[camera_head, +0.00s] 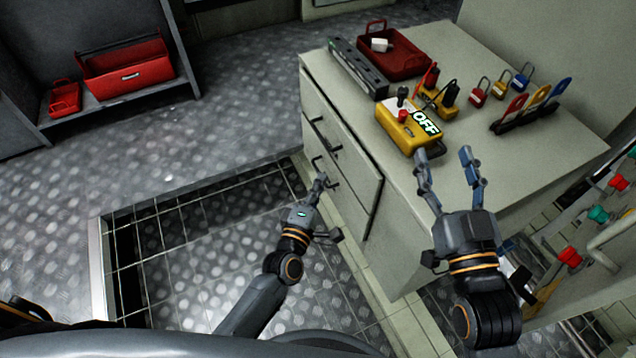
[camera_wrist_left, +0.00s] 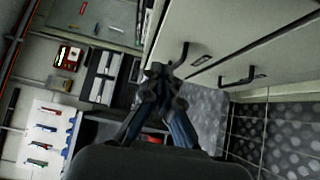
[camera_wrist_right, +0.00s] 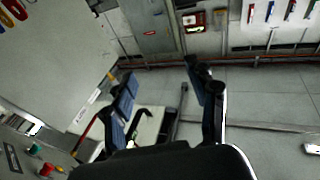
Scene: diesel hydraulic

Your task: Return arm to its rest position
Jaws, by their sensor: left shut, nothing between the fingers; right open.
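My left gripper (camera_head: 319,182) is shut and empty, in front of the drawer side of the cream cabinet (camera_head: 540,90). Its tips are close to a dark drawer handle (camera_head: 330,185); I cannot tell whether they touch. The left wrist view shows the closed fingers (camera_wrist_left: 161,76) beside a drawer handle (camera_wrist_left: 178,55). My right gripper (camera_head: 446,155) is open and empty at the front edge of the cabinet top, just right of the yellow OFF box (camera_head: 402,132). Its spread fingers also show in the right wrist view (camera_wrist_right: 160,75).
On the cabinet top are a red tray (camera_head: 405,62), a dark rail (camera_head: 357,70), several padlocks (camera_head: 480,92) and lockout hasps (camera_head: 530,105). Coloured knobs (camera_head: 598,214) stand at the right. A red toolbox (camera_head: 127,70) sits on a shelf at the left. The floor between is open.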

